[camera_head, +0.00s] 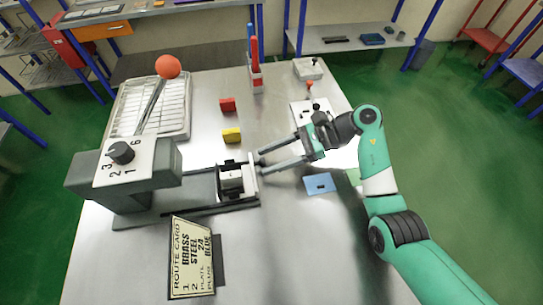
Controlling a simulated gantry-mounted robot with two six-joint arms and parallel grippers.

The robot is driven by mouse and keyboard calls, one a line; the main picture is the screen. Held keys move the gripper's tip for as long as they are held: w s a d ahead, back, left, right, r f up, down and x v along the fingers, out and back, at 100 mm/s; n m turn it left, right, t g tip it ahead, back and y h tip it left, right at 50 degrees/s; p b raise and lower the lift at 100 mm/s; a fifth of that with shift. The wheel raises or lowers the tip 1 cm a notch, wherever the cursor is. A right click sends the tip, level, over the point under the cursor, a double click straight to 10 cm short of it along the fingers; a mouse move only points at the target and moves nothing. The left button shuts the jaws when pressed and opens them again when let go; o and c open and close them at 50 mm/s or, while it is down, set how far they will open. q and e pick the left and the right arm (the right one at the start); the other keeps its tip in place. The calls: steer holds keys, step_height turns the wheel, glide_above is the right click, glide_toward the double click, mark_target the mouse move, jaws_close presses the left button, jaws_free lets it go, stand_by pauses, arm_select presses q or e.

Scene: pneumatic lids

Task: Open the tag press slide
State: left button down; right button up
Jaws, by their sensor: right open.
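The tag press (95,180) is a dark grey machine at the left, with a black dial on its white numbered plate (142,158) and a lever ending in an orange ball (168,67). A low base with rails runs right from it. The slide (231,180), with a pale block and a white upright end plate (252,178), sits near the right end of the rails. My right gripper (263,161) is open, its two fingers pointing left. Its fingertips are close to the end plate; I cannot tell whether they touch it. My left gripper is out of view.
A route card (191,258) stands in front of the press. A red block (227,104), a yellow block (231,135) and a blue plate (319,183) lie on the metal table. A wire-rack tray (178,105) is behind the press. The table's front middle is clear.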

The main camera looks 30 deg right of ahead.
steer(key=shift+s+d+r, duration=0.1)
steer(key=shift+d+r, duration=0.15)
steer(key=shift+d, duration=0.2)
steer(key=p+v, duration=0.2)
steer(key=v, duration=0.8)
steer(key=shift+s+d+r, duration=0.1)
steer(key=shift+d, duration=0.2)
